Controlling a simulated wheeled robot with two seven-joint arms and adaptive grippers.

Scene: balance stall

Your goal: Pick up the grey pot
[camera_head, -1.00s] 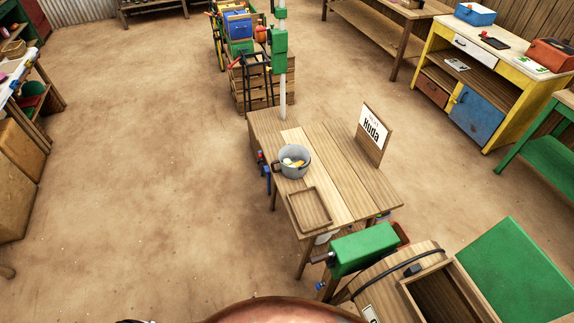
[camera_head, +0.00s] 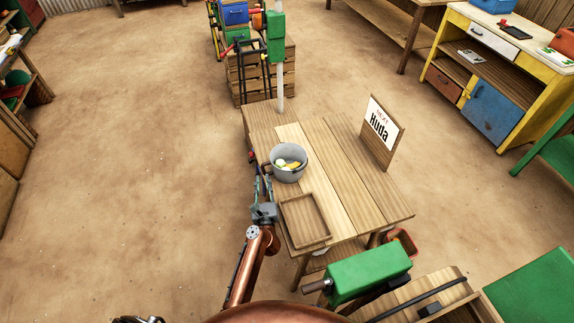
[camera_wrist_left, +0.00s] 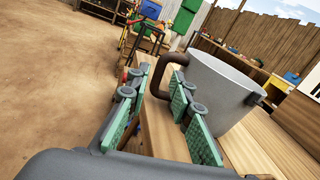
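The grey pot (camera_head: 289,171) stands upright on the wooden table (camera_head: 347,168), with white and yellow things inside it. In the left wrist view the pot (camera_wrist_left: 222,92) fills the right half, and its brown handle (camera_wrist_left: 172,70) points toward my fingers. My left gripper (camera_head: 261,190) is at the table's left edge, just in front of and left of the pot. In the left wrist view its green-padded fingers (camera_wrist_left: 160,108) are apart with nothing between them, and the handle is ahead of them. I cannot tell whether a finger touches the pot.
A shallow wooden tray (camera_head: 306,221) lies on the table in front of the pot. A "Huda" sign (camera_head: 381,133) stands at the right edge. A white post (camera_head: 281,85) rises behind the table. A green box-like thing (camera_head: 368,274) is nearer me.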

